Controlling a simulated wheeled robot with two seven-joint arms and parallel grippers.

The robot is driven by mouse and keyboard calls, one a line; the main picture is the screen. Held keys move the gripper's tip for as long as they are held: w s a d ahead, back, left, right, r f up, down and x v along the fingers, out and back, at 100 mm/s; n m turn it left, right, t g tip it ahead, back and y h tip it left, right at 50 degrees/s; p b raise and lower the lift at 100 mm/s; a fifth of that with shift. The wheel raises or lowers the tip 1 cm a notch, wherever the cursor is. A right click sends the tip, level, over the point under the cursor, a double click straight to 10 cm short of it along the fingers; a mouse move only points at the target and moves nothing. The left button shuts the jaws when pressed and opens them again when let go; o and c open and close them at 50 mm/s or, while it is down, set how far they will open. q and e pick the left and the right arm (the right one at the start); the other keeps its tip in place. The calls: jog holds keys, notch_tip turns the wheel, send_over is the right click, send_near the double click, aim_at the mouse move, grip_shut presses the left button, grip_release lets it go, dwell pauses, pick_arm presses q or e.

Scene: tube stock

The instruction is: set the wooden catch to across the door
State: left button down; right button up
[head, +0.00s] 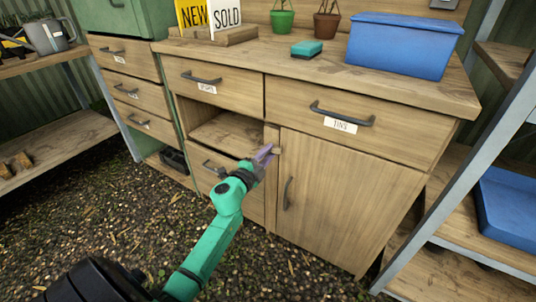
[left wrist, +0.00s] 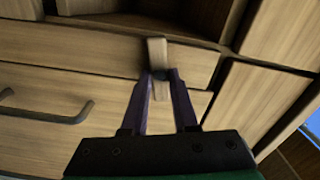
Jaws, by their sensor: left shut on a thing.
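The wooden cabinet door (head: 325,200) is at the lower right of the bench and looks shut, with a dark vertical handle (head: 286,193). The small wooden catch (head: 277,150) is by the door's upper left corner. My left gripper (head: 266,152), with purple fingers, reaches it from the front. In the left wrist view the catch (left wrist: 157,50) is a short pale block whose middle is between the fingertips (left wrist: 160,74). The fingers are shut on it and hide part of it, so its exact angle is hard to tell. My right gripper is out of view.
An open cubby (head: 228,132) lies left of the catch, and the TINS drawer (head: 360,125) is above the door. On the bench top are a blue box (head: 403,45) and a green sponge (head: 307,49). A metal shelf post (head: 455,165) stands at right.

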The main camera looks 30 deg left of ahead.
pick_arm(q)
jog(key=shift+f+m+b, duration=0.2)
jog(key=shift+m+b, duration=0.2)
jog(key=shift+m, duration=0.7)
jog(key=shift+r+m, duration=0.1)
jog(key=shift+m, duration=0.4)
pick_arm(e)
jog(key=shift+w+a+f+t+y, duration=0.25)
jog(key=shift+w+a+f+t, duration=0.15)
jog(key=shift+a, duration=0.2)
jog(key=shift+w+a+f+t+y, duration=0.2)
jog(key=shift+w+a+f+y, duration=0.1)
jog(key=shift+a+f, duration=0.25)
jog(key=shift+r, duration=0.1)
pick_arm(q)
jog(key=c, duration=0.7)
grip_release()
jog(key=s+p, duration=0.1)
jog(key=s, duration=1.3)
jog(key=shift+s+d, duration=0.15)
jog(key=shift+s, duration=0.2)
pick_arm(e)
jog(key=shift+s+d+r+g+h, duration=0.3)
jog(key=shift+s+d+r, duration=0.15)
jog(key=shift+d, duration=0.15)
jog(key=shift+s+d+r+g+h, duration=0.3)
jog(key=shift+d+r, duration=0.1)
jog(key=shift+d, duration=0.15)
